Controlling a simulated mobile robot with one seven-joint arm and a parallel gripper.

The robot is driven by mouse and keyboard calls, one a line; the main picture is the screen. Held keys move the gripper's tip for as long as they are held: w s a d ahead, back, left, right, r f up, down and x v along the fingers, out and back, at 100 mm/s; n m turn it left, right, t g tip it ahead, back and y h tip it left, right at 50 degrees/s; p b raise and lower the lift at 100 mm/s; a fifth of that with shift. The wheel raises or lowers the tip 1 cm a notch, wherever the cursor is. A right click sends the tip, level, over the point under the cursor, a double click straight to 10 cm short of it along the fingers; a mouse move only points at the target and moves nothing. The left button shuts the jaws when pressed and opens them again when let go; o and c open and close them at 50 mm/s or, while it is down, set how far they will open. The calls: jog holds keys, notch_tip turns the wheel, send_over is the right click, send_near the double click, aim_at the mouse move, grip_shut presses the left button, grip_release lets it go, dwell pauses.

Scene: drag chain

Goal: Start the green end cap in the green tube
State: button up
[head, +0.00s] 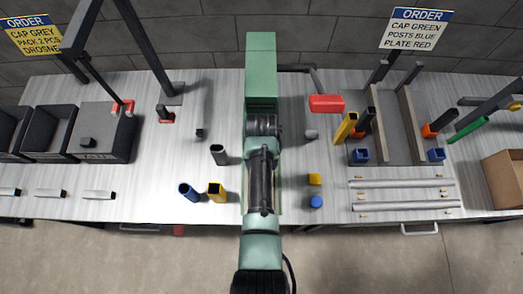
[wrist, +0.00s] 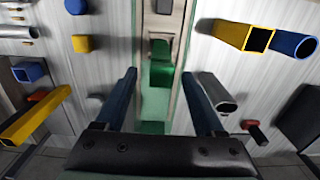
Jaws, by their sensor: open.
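My gripper (wrist: 161,78) is open in the wrist view, its two blue fingers apart and nothing touching them. Between and beyond the fingertips, a bright green box-shaped piece (wrist: 160,73) shows on a pale green strip. I cannot tell whether it is the end cap or a tube's end. My arm covers this spot in the head view, where the fingers are not seen. A green tube (head: 468,130) lies slanted at the right of the bench in the head view. No other green cap is plain to see.
Yellow (head: 216,192) and blue (head: 189,192) tubes lie left of my arm, with a grey tube (head: 218,154) behind. A yellow block (head: 315,179) and a blue round piece (head: 316,202) lie right. Silver rails (head: 404,194) and a grey fixture (head: 413,125) stand farther right.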

notch_tip(320, 180, up, 12)
jog(key=b, duration=0.2)
jog(key=shift+f, duration=0.1)
dwell(0.6)
jog(key=w+r+t+b, duration=0.1)
jog(key=w+r+t, duration=0.1)
jog(key=w+r, duration=0.1)
jog(key=w+r+t+b, duration=0.1)
jog(key=w+r+t, duration=0.1)
jog(key=w+r, duration=0.1)
jog(key=w+r+t+b, duration=0.1)
jog(key=w+r+t, duration=0.2)
jog(key=w, duration=0.2)
jog(key=shift+w+r+b, duration=0.1)
jog(key=shift+r+b, duration=0.1)
jog(key=shift+b, duration=0.1)
jog(key=w+r+t+b, duration=0.35)
jog(key=r+t, duration=0.45)
jog(key=r, duration=1)
jog(key=s+r+t+b, duration=0.2)
jog(key=s+r+t, duration=0.4)
jog(key=r, duration=0.6)
jog(key=s+r+t+b, duration=0.2)
jog(key=s+r+t, duration=0.4)
jog(key=s+r, duration=0.4)
notch_tip(320, 180, up, 3)
jog(key=shift+s+r, duration=0.15)
jog(key=shift+s, duration=0.1)
